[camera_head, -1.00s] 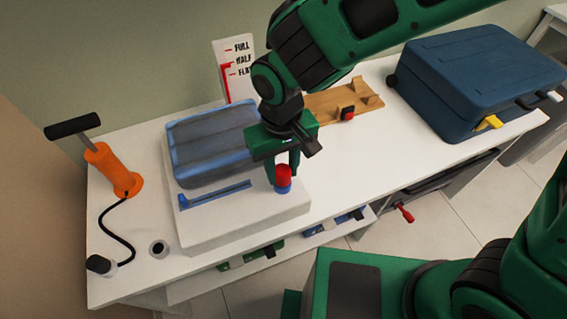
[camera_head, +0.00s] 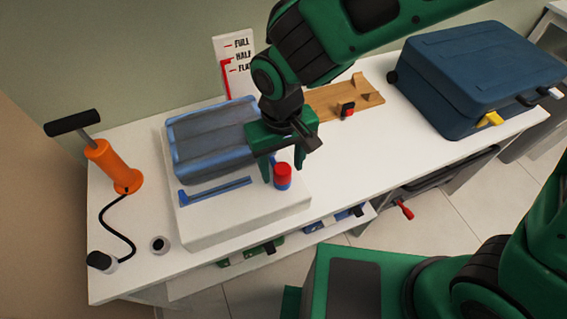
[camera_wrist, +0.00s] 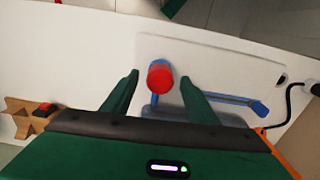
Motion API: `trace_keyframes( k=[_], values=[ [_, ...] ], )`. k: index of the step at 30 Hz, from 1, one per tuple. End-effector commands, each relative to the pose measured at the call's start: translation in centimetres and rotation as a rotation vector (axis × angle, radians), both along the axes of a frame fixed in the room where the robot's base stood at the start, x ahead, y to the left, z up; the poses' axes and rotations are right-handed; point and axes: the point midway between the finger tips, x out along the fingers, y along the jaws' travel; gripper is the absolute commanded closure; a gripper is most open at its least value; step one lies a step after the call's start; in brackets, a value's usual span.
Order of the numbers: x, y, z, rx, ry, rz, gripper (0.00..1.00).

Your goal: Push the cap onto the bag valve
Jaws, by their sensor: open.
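The red cap (camera_head: 283,170) sits upright on the blue bag valve (camera_head: 283,185) at the front right of the white platform. The cap also shows in the wrist view (camera_wrist: 160,76), with part of the blue valve (camera_wrist: 156,50) beside it. The blue-grey bag (camera_head: 212,140) lies on the platform behind. My gripper (camera_head: 281,180) is open, its fingers pointing down. In the wrist view my gripper (camera_wrist: 160,80) has one finger on each side of the cap, with gaps between. I cannot tell how far down the cap sits.
An orange pump (camera_head: 113,168) with a black hose stands at the left. A wooden stand (camera_head: 335,98) with a red-black piece and a blue suitcase (camera_head: 475,75) are at the back and right. A level gauge sign (camera_head: 237,65) stands behind the bag. The white table front is mostly clear.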

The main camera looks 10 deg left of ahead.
Motion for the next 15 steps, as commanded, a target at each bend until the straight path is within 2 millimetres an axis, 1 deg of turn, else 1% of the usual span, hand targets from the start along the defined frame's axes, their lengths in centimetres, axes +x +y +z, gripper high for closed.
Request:
trace_keyframes(
  k=[9,12,15],
  values=[
    [0.2,0.1,5.9,0.004,-0.004,-0.001,0.47],
    [0.2,0.1,7.5,0.003,-0.003,-0.001,0.47],
    [0.2,0.1,8.6,0.001,-0.001,-0.001,0.47]
  ],
)
